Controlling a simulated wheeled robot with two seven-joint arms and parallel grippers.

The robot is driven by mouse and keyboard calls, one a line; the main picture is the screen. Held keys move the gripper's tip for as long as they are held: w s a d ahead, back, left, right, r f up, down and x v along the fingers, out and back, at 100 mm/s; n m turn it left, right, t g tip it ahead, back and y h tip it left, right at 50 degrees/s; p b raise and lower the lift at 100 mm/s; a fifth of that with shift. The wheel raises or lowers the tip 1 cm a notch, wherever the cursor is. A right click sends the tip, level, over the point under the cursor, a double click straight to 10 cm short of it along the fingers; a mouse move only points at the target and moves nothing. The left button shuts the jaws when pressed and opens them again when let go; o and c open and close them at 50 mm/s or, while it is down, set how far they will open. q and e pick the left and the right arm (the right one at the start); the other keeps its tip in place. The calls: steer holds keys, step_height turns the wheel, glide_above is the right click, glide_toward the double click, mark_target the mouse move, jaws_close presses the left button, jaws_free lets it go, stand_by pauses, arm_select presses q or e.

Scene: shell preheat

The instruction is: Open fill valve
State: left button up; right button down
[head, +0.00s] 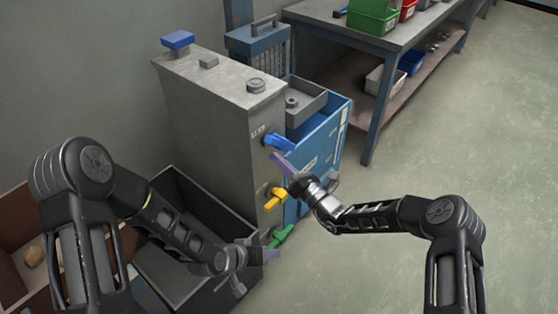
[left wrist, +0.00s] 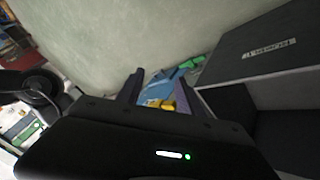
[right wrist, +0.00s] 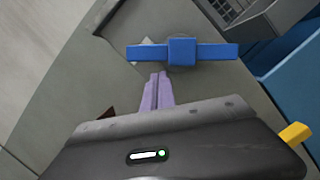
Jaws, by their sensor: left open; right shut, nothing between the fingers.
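A tall grey cabinet (head: 215,120) carries three valve handles on its right-hand side: blue (head: 278,142) at the top, yellow (head: 275,199) in the middle, green (head: 281,237) at the bottom. Lettering by the blue handle is too small to read. My right gripper (head: 281,163) is shut and empty, just below the blue handle. In the right wrist view its purple fingertips (right wrist: 158,76) are close under the blue bar (right wrist: 210,51); contact cannot be told. My left gripper (head: 271,254) is open, low near the green handle. Yellow and green parts show past its fingers (left wrist: 162,92).
A blue cart or bin (head: 325,140) stands right behind the cabinet. A dark open box (head: 185,192) lies at the cabinet's front left, beside a brown box (head: 15,240). A workbench (head: 390,38) with colored bins stands at the back. The floor (head: 440,140) on the right is clear.

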arm_select(q)
steer(key=s+f+g, duration=0.2)
steer(key=s+f, duration=0.1)
steer(key=s, duration=0.6)
steer(key=s+f+n+g+y, duration=0.1)
steer(key=s+f+g, duration=0.2)
steer(key=s, duration=0.6)
steer(key=shift+f+n, duration=0.3)
steer(key=shift+f, duration=0.4)
steer(key=shift+r+p, duration=1.1)
steer(key=shift+p, duration=0.05)
arm_select(e)
steer(key=shift+r+m+h, duration=0.25)
steer(key=shift+r+m, duration=0.15)
steer(key=shift+m, duration=0.55)
steer(key=shift+r+m+h, duration=0.25)
steer(key=shift+r+m, duration=0.15)
steer(key=shift+m, duration=0.55)
steer(key=v, duration=0.8)
arm_select(q)
steer(key=shift+c, duration=0.5)
arm_select(e)
steer(key=shift+a+f, duration=0.1)
steer(key=shift+a, duration=0.05)
